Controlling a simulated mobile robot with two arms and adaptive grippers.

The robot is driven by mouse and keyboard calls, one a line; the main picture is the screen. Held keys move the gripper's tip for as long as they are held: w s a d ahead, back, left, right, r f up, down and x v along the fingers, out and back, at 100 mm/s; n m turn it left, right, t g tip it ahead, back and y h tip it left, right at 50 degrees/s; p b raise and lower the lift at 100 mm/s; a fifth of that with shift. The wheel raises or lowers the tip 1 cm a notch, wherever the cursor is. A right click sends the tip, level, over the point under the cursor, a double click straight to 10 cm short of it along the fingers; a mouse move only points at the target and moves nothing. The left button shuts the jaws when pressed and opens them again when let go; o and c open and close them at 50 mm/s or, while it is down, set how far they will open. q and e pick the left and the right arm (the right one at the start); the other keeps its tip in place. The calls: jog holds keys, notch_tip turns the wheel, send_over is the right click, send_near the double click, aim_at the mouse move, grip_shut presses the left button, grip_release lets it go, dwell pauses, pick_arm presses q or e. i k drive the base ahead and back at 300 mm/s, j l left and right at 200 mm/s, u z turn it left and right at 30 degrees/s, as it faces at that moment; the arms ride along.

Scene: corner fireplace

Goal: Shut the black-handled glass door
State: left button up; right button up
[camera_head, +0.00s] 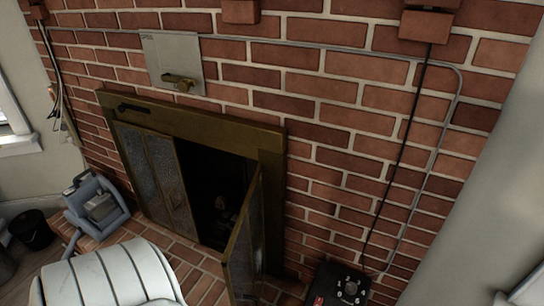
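The fireplace has a brass-coloured frame (195,120) set in a brick wall. Its right glass door (243,245) stands swung outward, seen nearly edge-on. The left glass panels (160,175) lie across the left part of the opening, seemingly slightly folded. The dark firebox (212,195) shows between the left panels and the right door. I cannot make out a black handle on either door. A small dark lever (133,108) sits on the top left of the frame. Neither of my grippers is in view.
A white ribbed object (110,278) fills the bottom left, before the hearth. A blue-grey object (96,208) and a black bucket (32,229) stand at left. A black box (340,287) is at bottom right. A metal plate with a brass lever (172,62) is above.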

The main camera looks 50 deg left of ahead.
aim_at(244, 280)
jog(key=l+u, duration=0.1)
jog(key=u, duration=1.65)
jog(key=i+l, duration=0.05)
